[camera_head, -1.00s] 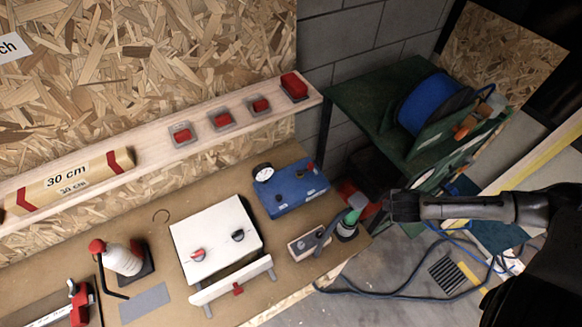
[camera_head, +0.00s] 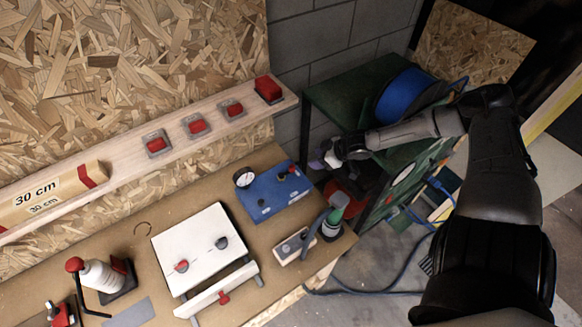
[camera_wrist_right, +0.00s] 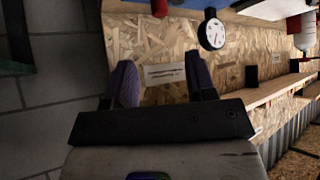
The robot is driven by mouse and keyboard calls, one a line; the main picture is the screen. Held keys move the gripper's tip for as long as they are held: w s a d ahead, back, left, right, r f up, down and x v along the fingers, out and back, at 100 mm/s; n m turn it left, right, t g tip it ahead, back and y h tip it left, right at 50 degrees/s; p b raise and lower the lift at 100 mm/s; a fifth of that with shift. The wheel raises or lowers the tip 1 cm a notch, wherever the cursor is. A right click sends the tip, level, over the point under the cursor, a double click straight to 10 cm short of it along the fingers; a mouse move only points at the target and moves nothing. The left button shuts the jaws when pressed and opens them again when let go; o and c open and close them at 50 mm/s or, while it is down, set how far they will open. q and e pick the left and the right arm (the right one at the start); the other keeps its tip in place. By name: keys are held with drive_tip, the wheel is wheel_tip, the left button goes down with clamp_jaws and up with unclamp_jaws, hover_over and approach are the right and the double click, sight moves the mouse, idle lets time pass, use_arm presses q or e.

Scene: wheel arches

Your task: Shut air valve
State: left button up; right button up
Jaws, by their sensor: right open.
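A blue box (camera_head: 275,192) stands at the back right of the workbench, with a round pressure gauge (camera_head: 243,178) at its left end and a small red knob (camera_head: 293,169) at its right end. I cannot tell for sure which part is the air valve. My right gripper (camera_head: 322,161) is open just right of the red knob, apart from it. In the wrist view its two purple-grey fingers (camera_wrist_right: 162,78) are spread with nothing between them. That view also shows the red knob (camera_wrist_right: 159,8) and the gauge (camera_wrist_right: 211,31) beyond the fingertips. My left gripper is out of view.
A white panel box (camera_head: 198,246) with two knobs and a bottle with a green top (camera_head: 334,217) stand on the workbench (camera_head: 140,214). A shelf with red buttons (camera_head: 268,88) runs behind. A green cart (camera_head: 335,100) with a blue reel (camera_head: 404,92) stands beyond my gripper.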

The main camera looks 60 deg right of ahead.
drive_tip(key=b, duration=0.8)
approach(293, 166)
drive_tip(key=x, duration=0.3)
drive_tip(key=b+x, duration=0.1)
drive_tip(key=x, duration=0.3)
drive_tip(key=shift+w+a+f+b, duration=0.2)
drive_tip(key=shift+w+f+b, duration=0.05)
drive_tip(key=shift+w+b, duration=0.1)
drive_tip(key=shift+x, duration=1.3)
